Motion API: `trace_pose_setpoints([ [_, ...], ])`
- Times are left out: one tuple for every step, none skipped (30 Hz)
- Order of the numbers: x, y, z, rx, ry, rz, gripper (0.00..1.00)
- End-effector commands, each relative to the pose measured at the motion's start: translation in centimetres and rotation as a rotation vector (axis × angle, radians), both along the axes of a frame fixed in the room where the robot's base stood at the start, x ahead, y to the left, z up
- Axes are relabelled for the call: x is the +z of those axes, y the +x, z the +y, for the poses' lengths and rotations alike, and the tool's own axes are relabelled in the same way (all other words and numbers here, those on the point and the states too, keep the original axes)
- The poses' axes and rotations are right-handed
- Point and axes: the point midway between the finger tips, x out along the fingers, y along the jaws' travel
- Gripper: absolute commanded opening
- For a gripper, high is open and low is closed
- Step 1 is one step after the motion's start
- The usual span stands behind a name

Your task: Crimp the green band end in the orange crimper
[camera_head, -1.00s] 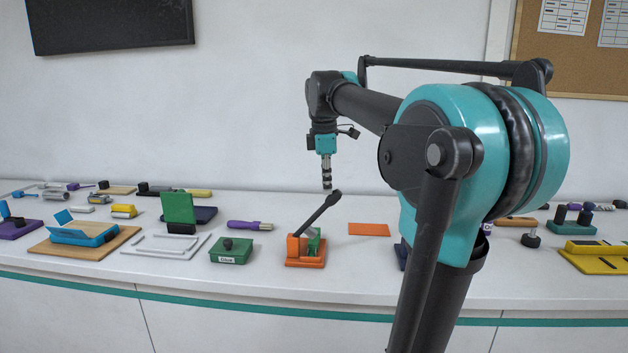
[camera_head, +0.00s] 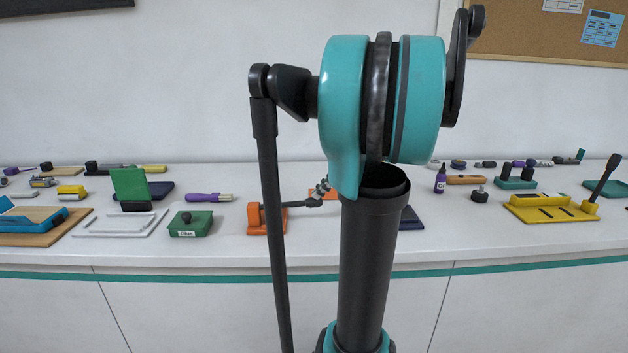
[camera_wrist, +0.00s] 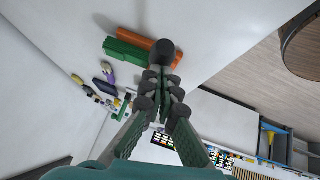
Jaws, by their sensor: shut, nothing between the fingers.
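The orange crimper (camera_head: 254,217) stands on the counter, partly behind my arm. Its dark lever (camera_head: 300,204) lies nearly level, pointing right. In the wrist view the orange body (camera_wrist: 136,42) and a green part (camera_wrist: 126,54) lie side by side, with the lever's dark round end (camera_wrist: 163,49) just beyond my fingertips. I take the green part to be the band end, but cannot make out how it sits. My gripper (camera_wrist: 159,76) is shut and empty at the lever's end; contact is unclear. It also shows partly in the head view (camera_head: 321,189), the rest hidden by my arm.
A green labelled box (camera_head: 190,224) and a purple-handled tool (camera_head: 209,198) are left of the crimper. A white tray (camera_head: 92,229) and green upright panel (camera_head: 131,186) stand further left. A yellow fixture (camera_head: 540,210) is at the right. Bare counter lies in front.

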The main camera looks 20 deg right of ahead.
Motion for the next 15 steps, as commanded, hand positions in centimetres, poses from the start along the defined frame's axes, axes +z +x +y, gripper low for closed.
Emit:
trace_pose_setpoints([
  [-0.4, 0.0, -0.1, 0.001, -0.002, 0.001, 0.00],
  [-0.7, -0.1, -0.1, 0.001, -0.002, 0.001, 0.00],
  [-1.0, -0.1, -0.2, 0.001, -0.003, 0.001, 0.00],
  [-1.2, -0.1, -0.2, 0.001, -0.003, 0.001, 0.00],
  [-1.3, -0.1, -0.3, 0.001, -0.003, 0.001, 0.00],
  [-1.5, -0.1, -0.3, 0.001, -0.003, 0.002, 0.00],
  [-1.7, -0.1, -0.3, 0.001, -0.004, 0.002, 0.00],
  [-1.8, -0.1, -0.4, 0.001, -0.004, 0.002, 0.00],
  [-1.9, -0.1, -0.4, 0.001, -0.004, 0.002, 0.00],
  [-2.0, -0.1, -0.4, 0.001, -0.004, 0.002, 0.00],
  [-2.0, -0.1, -0.4, 0.001, -0.005, 0.002, 0.00],
  [-2.1, -0.1, -0.4, 0.001, -0.005, 0.002, 0.00],
  [-2.1, -0.2, -0.4, 0.001, -0.006, 0.003, 0.00],
  [-2.2, -0.2, -0.4, 0.001, -0.006, 0.003, 0.00],
  [-2.2, -0.2, -0.4, 0.001, -0.007, 0.004, 0.00],
])
